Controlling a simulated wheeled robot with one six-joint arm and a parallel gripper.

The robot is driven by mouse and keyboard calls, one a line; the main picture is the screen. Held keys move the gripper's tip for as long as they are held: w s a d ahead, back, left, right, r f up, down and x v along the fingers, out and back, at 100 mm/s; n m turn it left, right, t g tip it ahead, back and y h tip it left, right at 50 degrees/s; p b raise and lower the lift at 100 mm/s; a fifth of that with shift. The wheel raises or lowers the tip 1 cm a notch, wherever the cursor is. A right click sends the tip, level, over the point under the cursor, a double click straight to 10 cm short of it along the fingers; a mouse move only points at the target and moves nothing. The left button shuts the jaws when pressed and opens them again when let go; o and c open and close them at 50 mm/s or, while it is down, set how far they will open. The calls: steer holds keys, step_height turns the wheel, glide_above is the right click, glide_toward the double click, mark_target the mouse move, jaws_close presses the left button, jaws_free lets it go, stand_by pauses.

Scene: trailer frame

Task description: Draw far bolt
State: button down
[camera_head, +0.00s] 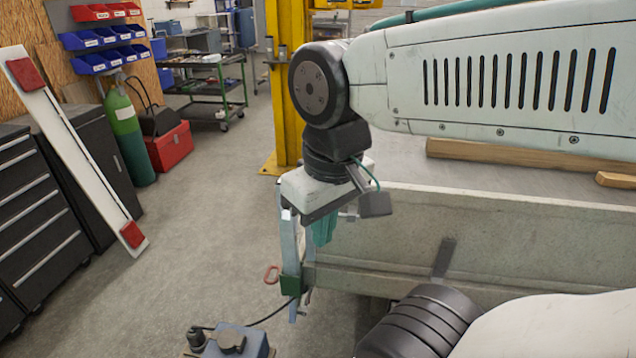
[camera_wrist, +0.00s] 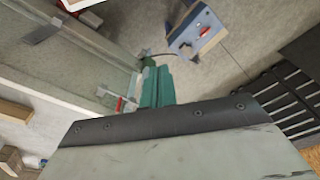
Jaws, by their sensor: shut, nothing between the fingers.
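My gripper (camera_head: 323,232) hangs at the trailer's corner, its teal fingers pointing down and closed together with nothing between them. The fingers also show in the wrist view (camera_wrist: 158,88). A metal corner post (camera_head: 288,235) stands just left of the fingers, with a dark green block (camera_head: 291,284) low on it. In the wrist view a small red piece (camera_wrist: 119,104) shows beside the fingers. I cannot tell which red part belongs to the far bolt; the bolt's shaft is not clearly seen.
The trailer side panel (camera_head: 440,240) runs right from the post. Timber (camera_head: 530,160) lies on the bed. A blue-grey box (camera_head: 233,341) with a cable stands on the floor below. A yellow column (camera_head: 286,90) stands behind. Open floor (camera_head: 200,230) lies to the left.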

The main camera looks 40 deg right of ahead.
steer(key=shift+w, duration=0.1)
steer(key=w+d+f+n+g+h, duration=0.1)
steer(key=w+d+n, duration=0.4)
steer(key=w, duration=0.6)
steer(key=w+d+f+n+g+h, duration=0.1)
steer(key=w+d+n+g+h, duration=0.1)
steer(key=w+d, duration=0.5)
steer(key=w+n+g, duration=0.1)
steer(key=w+n, duration=0.1)
steer(key=w, duration=0.2)
steer(key=shift+w+d+n, duration=0.25)
steer(key=shift+n, duration=0.15)
steer(key=shift+f, duration=0.2)
steer(key=x, duration=0.9)
steer(key=shift+s+d+f, duration=0.25)
steer(key=shift+f, duration=0.05)
steer(key=shift+s, duration=0.15)
